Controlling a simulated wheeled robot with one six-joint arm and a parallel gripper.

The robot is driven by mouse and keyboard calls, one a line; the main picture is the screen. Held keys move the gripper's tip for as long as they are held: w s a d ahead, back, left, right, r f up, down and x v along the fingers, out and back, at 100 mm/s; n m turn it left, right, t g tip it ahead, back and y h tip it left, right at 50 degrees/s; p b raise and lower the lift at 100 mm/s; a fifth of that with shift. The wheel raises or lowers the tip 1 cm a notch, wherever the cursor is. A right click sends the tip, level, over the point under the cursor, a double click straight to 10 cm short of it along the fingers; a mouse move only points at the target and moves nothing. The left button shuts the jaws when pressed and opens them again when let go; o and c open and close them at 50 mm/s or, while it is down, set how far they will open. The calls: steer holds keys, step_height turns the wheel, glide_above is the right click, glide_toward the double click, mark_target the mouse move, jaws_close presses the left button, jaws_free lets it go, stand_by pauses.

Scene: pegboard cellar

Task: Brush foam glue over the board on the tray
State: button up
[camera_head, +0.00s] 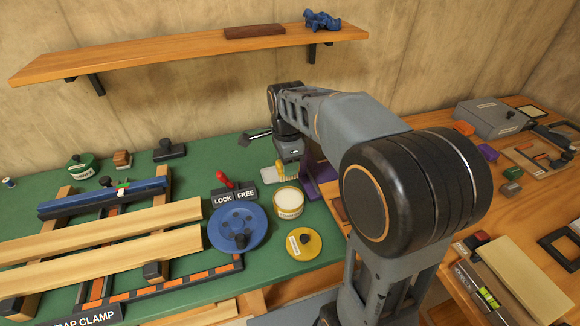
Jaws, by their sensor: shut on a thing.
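My gripper (286,163) is above the green bench, left of a purple stand. It is shut on a brush with pale yellowish bristles (283,174); the bristles point down and its handle is mostly hidden. Just below it on the bench stands an open tub with whitish contents (289,201). I cannot tell whether the bristles touch the tub. A yellow lid (303,243) lies in front of the tub. At the lower right, a pale board (527,284) lies on the wooden table, far from the brush. I cannot make out clearly which surface is its tray.
A blue disc (237,228) and a red lever with LOCK and FREE labels (226,182) are left of the tub. A clamp frame with long planks (100,225) fills the left. The purple stand (322,183) is beside my gripper. A spirit level (487,296) lies beside the board.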

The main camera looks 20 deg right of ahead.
steer(key=shift+f, duration=0.15)
steer(key=shift+s+f+b, duration=0.15)
steer(key=shift+f+b, duration=1.3)
steer(key=shift+f, duration=0.55)
steer(key=shift+s+f+b, duration=0.1)
steer(key=shift+f+b, duration=1.35)
steer(key=shift+f, duration=0.55)
steer(key=shift+f, duration=0.6)
step_height(320, 180, up, 7)
steer(key=p, duration=0.6)
steer(key=shift+r, duration=0.1)
